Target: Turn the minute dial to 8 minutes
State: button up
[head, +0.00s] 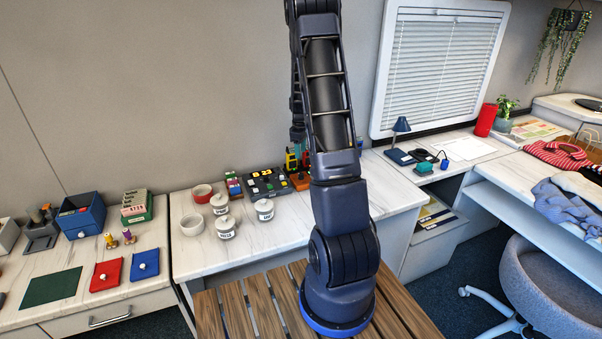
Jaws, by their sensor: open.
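My gripper (298,158) hangs at the back of the counter, above the orange unit, largely hidden behind my arm. It is open, with nothing visible in it. I cannot tell whether it touches anything.
White lidded jars (226,227), a red-and-white bowl (202,193) and a small coloured stack (233,184) stand left of the panel. A blue box (82,215) is further left. A wooden slatted surface (243,308) lies in front. The counter's front strip is clear.

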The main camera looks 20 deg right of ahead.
aim_at(301, 176)
jog(key=f, duration=1.2)
jog(key=shift+w+d, duration=0.2)
jog(key=shift+w, duration=0.05)
jog(key=c, duration=1)
